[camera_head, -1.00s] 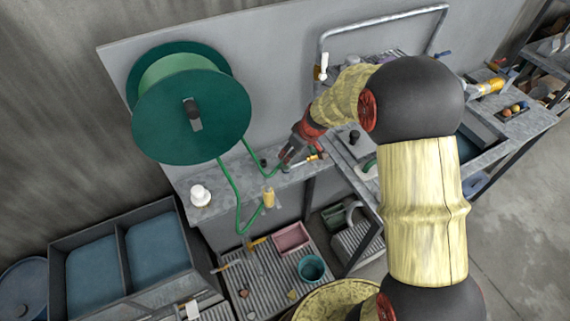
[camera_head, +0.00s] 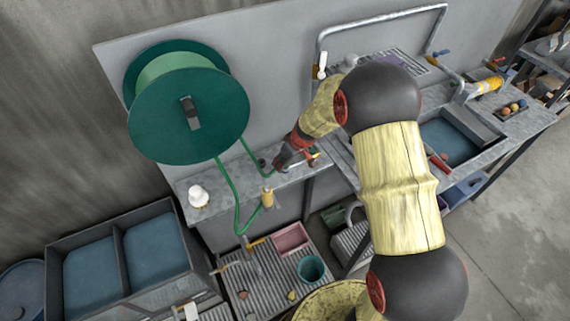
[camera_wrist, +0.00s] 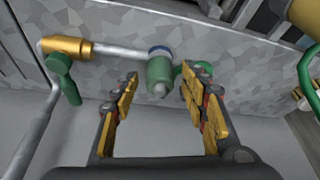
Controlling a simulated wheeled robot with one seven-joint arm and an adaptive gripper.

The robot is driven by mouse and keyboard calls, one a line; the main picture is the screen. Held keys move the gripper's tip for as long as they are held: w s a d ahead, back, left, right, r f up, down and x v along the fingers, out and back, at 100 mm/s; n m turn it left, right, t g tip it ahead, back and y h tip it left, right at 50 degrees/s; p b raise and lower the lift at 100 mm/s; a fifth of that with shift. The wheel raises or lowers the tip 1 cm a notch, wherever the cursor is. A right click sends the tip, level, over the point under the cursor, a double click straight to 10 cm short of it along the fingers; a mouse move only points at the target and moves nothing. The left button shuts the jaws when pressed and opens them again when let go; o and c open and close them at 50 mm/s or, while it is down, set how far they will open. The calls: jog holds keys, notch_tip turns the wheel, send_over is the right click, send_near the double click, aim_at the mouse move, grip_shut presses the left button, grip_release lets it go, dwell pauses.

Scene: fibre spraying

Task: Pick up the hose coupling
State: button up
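A green cylindrical fitting with a dark blue ring and a grey tip, which looks like the hose coupling (camera_wrist: 160,72), lies between my fingertips in the wrist view. It sits at the end of a metal pipe (camera_wrist: 118,53) with a brass section (camera_wrist: 65,47). My gripper (camera_wrist: 158,92) is open, one finger on each side of the coupling; I see no clear contact. In the head view my gripper (camera_head: 280,167) is low over the grey ledge, and hides the coupling there. A green bit behind the right finger may be the hose.
A green hose reel (camera_head: 190,115) stands on the back panel, its hose (camera_head: 232,190) hanging past a brass cylinder (camera_head: 267,197) at the ledge front. A white fitting (camera_head: 198,196) stands left on the ledge (camera_head: 228,183). A sink (camera_head: 450,140) lies right; bins stand below.

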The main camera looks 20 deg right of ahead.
jog(key=shift+c, duration=1.3)
jog(key=c, duration=0.7)
grip_shut()
jog(key=shift+r, duration=0.1)
